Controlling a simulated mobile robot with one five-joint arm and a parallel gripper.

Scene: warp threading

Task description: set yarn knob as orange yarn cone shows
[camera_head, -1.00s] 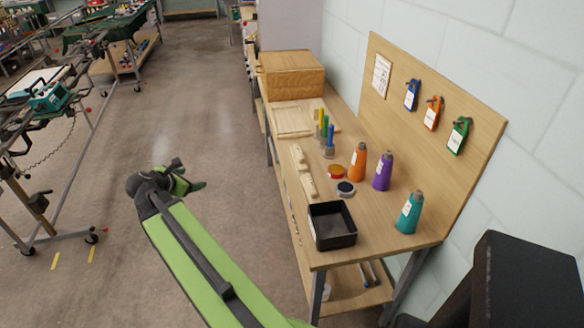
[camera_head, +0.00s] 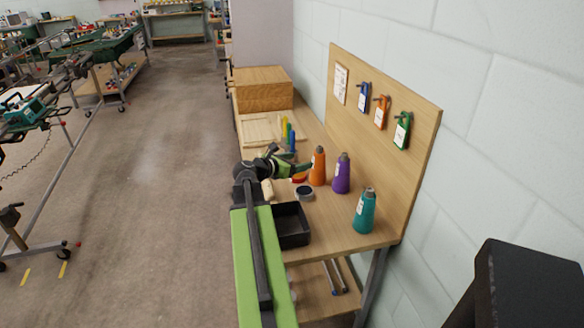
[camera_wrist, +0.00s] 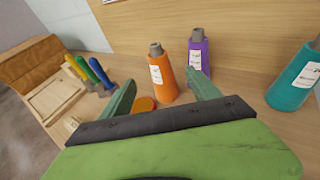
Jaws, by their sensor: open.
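The orange yarn cone (camera_head: 318,167) stands upright on the wooden bench. In the wrist view the orange cone (camera_wrist: 161,73), with a white label too small to read, stands just beyond my fingers. My gripper (camera_head: 292,167) is over the bench, left of that cone; in the wrist view my gripper (camera_wrist: 160,95) is open, its two green fingers apart with nothing held. An orange disc (camera_wrist: 143,104) lies low between the fingers, partly hidden. No part is clearly recognisable as the yarn knob.
A purple cone (camera_head: 342,174) and a teal cone (camera_head: 365,211) stand to the right. A dark round tin (camera_head: 304,193) and a black tray (camera_head: 303,236) are nearer. Upright coloured tools (camera_wrist: 88,72) stand left.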

